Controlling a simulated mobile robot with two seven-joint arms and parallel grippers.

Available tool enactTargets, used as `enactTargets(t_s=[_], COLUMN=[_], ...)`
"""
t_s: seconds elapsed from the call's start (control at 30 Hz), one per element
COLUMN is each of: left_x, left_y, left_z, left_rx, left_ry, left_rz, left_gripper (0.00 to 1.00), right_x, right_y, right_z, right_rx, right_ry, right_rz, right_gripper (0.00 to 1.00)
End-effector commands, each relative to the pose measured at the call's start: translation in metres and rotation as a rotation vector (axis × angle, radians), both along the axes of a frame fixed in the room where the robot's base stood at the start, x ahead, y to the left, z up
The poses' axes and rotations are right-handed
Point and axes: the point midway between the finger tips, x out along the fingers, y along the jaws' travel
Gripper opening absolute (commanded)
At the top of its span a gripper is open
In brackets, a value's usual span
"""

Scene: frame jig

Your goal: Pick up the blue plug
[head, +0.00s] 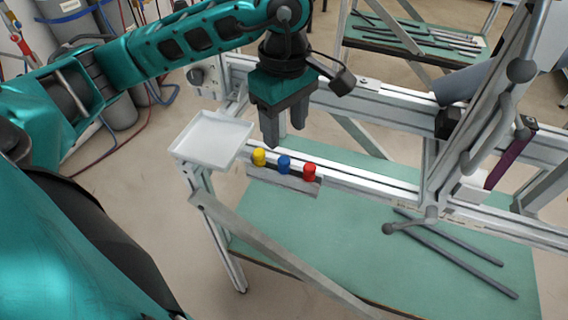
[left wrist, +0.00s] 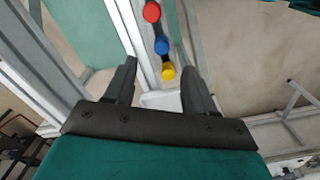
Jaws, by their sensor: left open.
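The blue plug (head: 284,164) stands on a small grey holder (head: 290,182) on the frame's front rail, between a yellow plug (head: 259,157) and a red plug (head: 309,172). My left gripper (head: 284,142) is open and empty, pointing down, above and behind the plug row. In the left wrist view the blue plug (left wrist: 161,45) lies beyond the open fingers (left wrist: 158,72), with the red plug (left wrist: 152,12) farther out and the yellow plug (left wrist: 168,71) nearest, between the fingertips in the picture. No finger visibly touches a plug. My right gripper is not in view.
A white tray (head: 213,137) sits on the frame's left corner. Aluminium rails (head: 375,185) run behind the plugs. A green lower shelf (head: 370,240) holds dark bars. A slanted grey post with rods (head: 490,100) rises at right.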

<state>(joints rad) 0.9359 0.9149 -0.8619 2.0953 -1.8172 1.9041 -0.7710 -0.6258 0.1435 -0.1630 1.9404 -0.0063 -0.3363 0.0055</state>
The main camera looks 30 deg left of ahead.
Motion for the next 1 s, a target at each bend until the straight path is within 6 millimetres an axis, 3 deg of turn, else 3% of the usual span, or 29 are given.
enactTargets(t_s=[0.27,0.5,0.8,1.0], left_x=[-0.002,-0.003,-0.003,-0.003], left_y=[0.000,0.000,0.000,0.000], left_z=[-0.023,-0.058,-0.064,-0.064], left_rx=[-0.001,-0.001,-0.002,-0.002], left_ry=[0.004,0.003,-0.001,0.000], left_rz=[0.000,0.000,0.000,0.000], left_gripper=[0.55,0.55,0.55,0.37], right_x=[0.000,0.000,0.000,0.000], right_y=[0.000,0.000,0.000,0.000], right_z=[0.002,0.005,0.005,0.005], right_rx=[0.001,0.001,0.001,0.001], right_ry=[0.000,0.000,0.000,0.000], right_rz=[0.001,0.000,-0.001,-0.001], right_gripper=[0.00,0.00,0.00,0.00])
